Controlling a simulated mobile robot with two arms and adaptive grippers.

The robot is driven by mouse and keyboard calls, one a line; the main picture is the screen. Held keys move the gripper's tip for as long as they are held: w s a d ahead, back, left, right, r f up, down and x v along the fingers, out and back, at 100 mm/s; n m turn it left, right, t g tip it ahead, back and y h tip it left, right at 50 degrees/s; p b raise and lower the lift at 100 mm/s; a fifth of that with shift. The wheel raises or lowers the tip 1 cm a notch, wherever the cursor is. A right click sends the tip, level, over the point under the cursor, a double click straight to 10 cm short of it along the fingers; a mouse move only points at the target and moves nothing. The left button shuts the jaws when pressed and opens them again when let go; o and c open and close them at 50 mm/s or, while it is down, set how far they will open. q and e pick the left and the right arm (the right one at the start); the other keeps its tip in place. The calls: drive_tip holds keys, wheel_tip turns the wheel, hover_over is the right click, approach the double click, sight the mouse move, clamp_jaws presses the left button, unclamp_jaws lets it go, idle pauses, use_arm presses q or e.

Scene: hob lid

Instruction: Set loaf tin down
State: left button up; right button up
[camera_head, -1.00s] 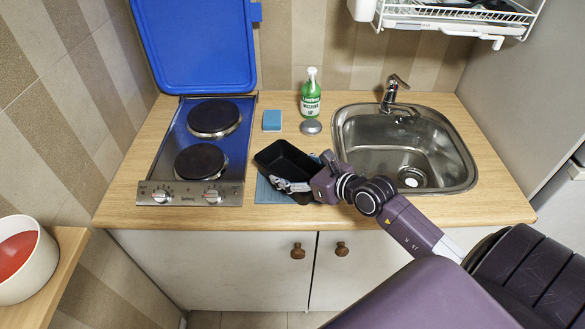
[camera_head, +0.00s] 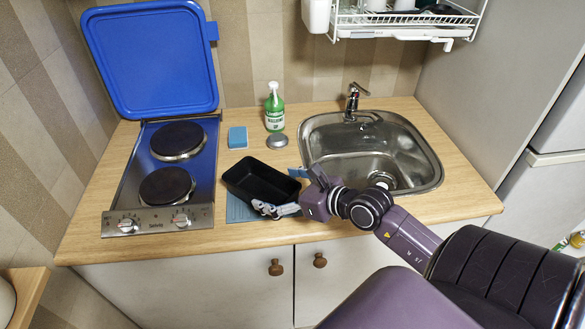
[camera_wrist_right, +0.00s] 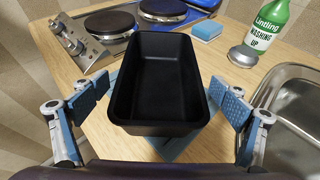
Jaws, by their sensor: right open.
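The black loaf tin (camera_head: 262,180) stands upright and empty on a blue mat (camera_head: 238,211) on the wooden worktop, between the hob and the sink. In the right wrist view the tin (camera_wrist_right: 159,85) sits between the spread fingers of my right gripper (camera_wrist_right: 160,112). The blue finger pads are apart from its sides, so the gripper is open. In the head view my right gripper (camera_head: 285,206) is at the tin's near right edge. Most of the mat is hidden under the tin. My left gripper is not in view.
The two-plate hob (camera_head: 165,180) is at the left, with its blue lid (camera_head: 152,58) raised. The steel sink (camera_head: 372,150) is at the right. Behind the tin are a blue sponge (camera_head: 238,137), a green bottle (camera_head: 274,111) and a small round metal item (camera_head: 277,141).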

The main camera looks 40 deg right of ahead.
drive_tip(key=b+v, duration=0.1)
drive_tip(key=v, duration=0.5)
drive_tip(key=shift+s, duration=0.25)
drive_tip(key=shift+d, duration=0.15)
